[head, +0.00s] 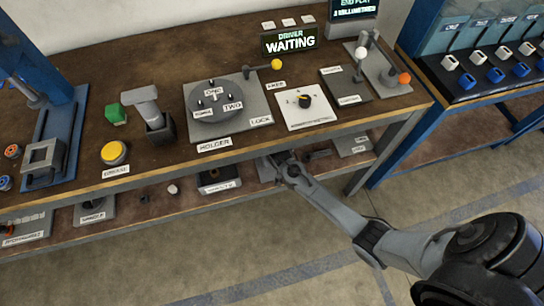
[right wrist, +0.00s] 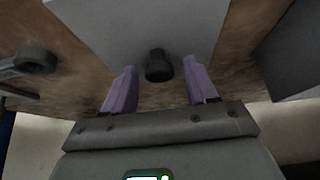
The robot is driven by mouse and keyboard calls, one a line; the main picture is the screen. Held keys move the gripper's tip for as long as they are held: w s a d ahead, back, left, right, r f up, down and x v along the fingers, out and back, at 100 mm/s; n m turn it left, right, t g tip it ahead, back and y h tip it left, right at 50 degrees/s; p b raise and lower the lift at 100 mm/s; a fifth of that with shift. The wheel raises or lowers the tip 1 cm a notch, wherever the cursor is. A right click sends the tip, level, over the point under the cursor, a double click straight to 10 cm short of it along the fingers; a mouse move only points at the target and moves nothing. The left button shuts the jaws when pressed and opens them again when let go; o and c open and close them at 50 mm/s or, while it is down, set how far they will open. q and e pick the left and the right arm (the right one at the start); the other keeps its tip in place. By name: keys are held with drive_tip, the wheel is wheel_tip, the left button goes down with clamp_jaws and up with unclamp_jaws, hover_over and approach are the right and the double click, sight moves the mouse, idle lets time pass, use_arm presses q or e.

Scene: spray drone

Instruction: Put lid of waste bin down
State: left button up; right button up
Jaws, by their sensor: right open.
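My right gripper (right wrist: 158,92) is open, its two purple fingers on either side of a short black knob (right wrist: 158,66). The knob stands by the edge of a flat grey panel (right wrist: 150,25), which looks like a lid. I cannot tell whether the fingers touch the knob. In the head view, my right arm reaches to the lower shelf, and the table edge hides most of the gripper. A grey panel (head: 266,170) shows beside it. A dark open box with a white label (head: 219,187), possibly the waste bin, stands to its left. My left gripper is out of view.
The brown upper tabletop (head: 160,65) overhangs the lower shelf, leaving a low gap. It carries a holder plate (head: 256,112), a yellow button (head: 114,153) and a white dial panel (head: 303,120). A table leg (head: 370,165) stands right of my arm.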

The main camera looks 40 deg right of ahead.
drive_tip(key=shift+s+a+r+p, duration=0.1)
drive_tip(key=shift+r+p, duration=0.3)
drive_tip(key=shift+r, duration=0.3)
drive_tip(key=s+a+p, duration=0.4)
drive_tip(key=s+a, duration=0.1)
drive_tip(key=s, duration=0.6)
drive_tip(key=s+a+r+n+g+y, duration=0.1)
drive_tip(key=s+a+r+n, duration=0.2)
drive_tip(key=s+r, duration=0.4)
drive_tip(key=s+a+r+n+y, duration=0.1)
drive_tip(key=s+a+r+n, duration=0.2)
drive_tip(key=s+r, duration=0.5)
wheel_tip(320, 180, up, 5)
drive_tip(key=shift+a+f+n+g+y, duration=0.2)
drive_tip(key=shift+a+n+g+y, duration=0.2)
drive_tip(key=shift+n, duration=0.1)
